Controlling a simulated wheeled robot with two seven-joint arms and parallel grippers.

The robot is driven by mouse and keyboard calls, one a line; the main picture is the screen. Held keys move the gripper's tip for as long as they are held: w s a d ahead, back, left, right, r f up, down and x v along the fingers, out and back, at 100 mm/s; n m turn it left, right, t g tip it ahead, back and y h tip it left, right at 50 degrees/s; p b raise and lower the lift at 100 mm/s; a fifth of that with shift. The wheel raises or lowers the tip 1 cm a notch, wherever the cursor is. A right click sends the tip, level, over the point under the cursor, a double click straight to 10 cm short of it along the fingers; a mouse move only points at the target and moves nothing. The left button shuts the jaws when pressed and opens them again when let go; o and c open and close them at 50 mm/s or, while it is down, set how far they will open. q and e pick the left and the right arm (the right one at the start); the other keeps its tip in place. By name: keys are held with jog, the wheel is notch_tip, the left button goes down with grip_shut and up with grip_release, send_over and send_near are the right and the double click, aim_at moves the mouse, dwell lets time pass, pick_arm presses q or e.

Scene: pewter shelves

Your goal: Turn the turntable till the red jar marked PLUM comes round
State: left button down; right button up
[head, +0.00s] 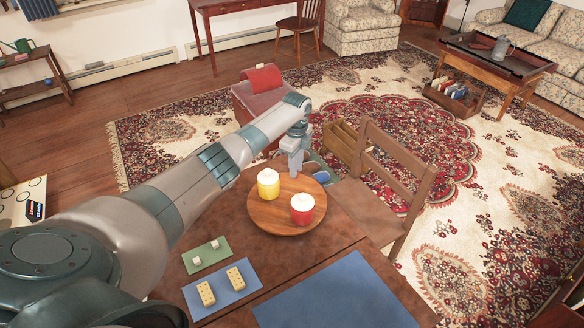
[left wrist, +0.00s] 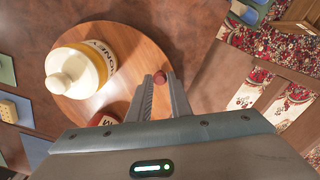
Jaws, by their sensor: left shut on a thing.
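The round wooden turntable (head: 268,215) lies on the dark table. A yellow jar (head: 268,186) with a white lid stands on its far left part, and a red jar (head: 302,210) with a white lid stands on its near right part. In the left wrist view the yellow jar (left wrist: 75,72) shows a HONEY label; the red jar (left wrist: 106,119) is mostly hidden behind my gripper and its label cannot be read. My left gripper (head: 294,174) is at the turntable's far rim, its fingers (left wrist: 161,82) shut on a small dark red knob (left wrist: 160,76). My right gripper is out of view.
A wooden chair (head: 395,170) stands close against the table's right side. A green mat (head: 207,255), a blue mat (head: 222,289) with yellow blocks and a bare blue mat (head: 335,295) lie on the near table.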

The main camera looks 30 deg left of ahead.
pick_arm(q)
jog(key=shift+w+d+m, duration=0.1)
jog(key=shift+d+m, duration=0.1)
jog(key=shift+m, duration=0.1)
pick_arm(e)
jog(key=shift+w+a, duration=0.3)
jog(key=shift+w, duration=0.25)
pick_arm(q)
jog(key=shift+d, duration=0.1)
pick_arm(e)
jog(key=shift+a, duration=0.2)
pick_arm(q)
jog(key=c, duration=1.6)
grip_release()
jog(key=shift+r, duration=0.15)
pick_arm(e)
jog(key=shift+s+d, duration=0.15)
